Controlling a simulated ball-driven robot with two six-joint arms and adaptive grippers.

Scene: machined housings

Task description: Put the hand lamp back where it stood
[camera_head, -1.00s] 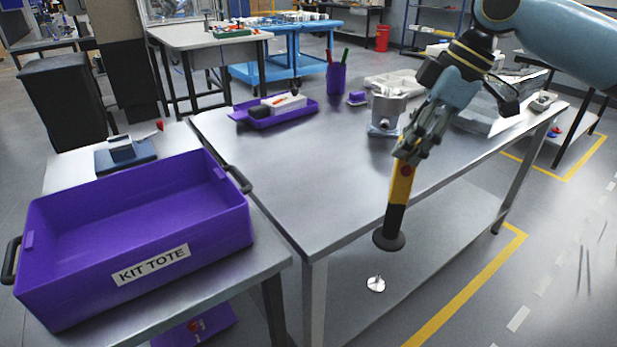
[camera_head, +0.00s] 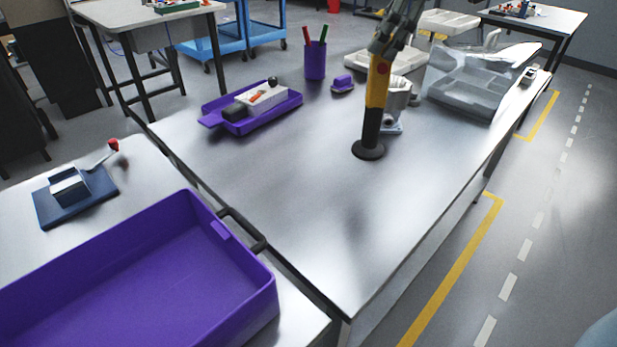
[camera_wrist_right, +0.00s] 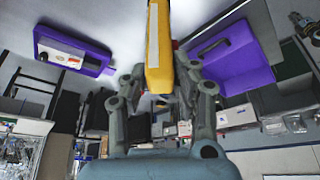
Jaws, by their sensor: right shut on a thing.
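The hand lamp (camera_head: 376,102) is yellow and black with a wide dark round foot. It hangs nearly upright over the grey metal table (camera_head: 270,190), foot down; I cannot tell whether the foot touches the top. My right gripper (camera_head: 385,45) is shut on its upper yellow part, at the top of the head view. In the right wrist view the lamp's yellow body (camera_wrist_right: 159,50) shows between the fingers (camera_wrist_right: 158,88). The lamp partly hides a grey machined housing (camera_head: 397,100) behind it. My left gripper is not in view.
A purple tray with parts (camera_head: 290,103), a purple pen cup (camera_head: 315,62) and a small purple piece (camera_head: 342,84) stand further back. A clear grey bin (camera_head: 465,100) is at right. The purple tote (camera_head: 215,300) is at lower left. The table's front is bare.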

